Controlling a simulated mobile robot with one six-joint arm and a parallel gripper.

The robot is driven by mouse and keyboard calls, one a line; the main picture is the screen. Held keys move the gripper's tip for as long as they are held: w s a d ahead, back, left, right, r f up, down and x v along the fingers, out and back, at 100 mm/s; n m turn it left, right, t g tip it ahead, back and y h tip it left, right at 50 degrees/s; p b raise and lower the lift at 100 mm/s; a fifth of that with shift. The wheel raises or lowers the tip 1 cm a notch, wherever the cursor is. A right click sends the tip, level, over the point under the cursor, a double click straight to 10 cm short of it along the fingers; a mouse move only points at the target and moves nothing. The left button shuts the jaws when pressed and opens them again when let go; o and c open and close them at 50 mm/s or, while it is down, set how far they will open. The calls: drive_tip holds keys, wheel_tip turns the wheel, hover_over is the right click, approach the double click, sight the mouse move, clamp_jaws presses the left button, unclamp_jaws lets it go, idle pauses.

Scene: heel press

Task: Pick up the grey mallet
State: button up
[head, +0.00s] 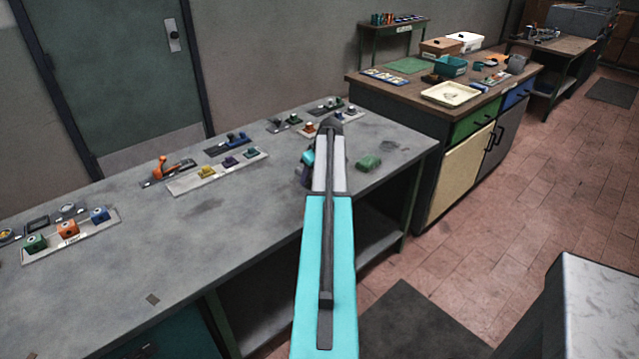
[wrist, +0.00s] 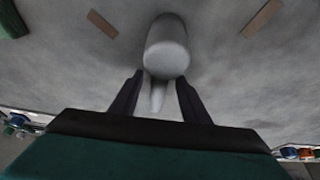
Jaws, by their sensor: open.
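The grey mallet (wrist: 168,48) is in the upper middle of the wrist view, with a rounded, thick head and a narrower handle pointing toward me. My gripper (wrist: 159,78) is open, with one dark finger on each side of the handle. The handle shows between the fingers, with gaps on both sides, and the head is beyond the fingertips. Whether the fingers are level with the handle or above it I cannot tell. In the head view my own arm hides the mallet and most of the gripper, over the far right part of the grey bench (head: 230,225).
A green lump (head: 368,163) lies on the bench right of my arm. Trays with coloured blocks (head: 218,171) and an orange-handled tool (head: 168,168) stand to the left. Two tan strips (wrist: 102,24) (wrist: 261,18) flank the mallet. A wooden-topped cabinet (head: 400,82) stands beyond the bench.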

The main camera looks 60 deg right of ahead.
drive_tip(key=shift+x, duration=1)
drive_tip(key=shift+c, duration=0.2)
drive_tip(key=shift+r, duration=0.1)
clamp_jaws()
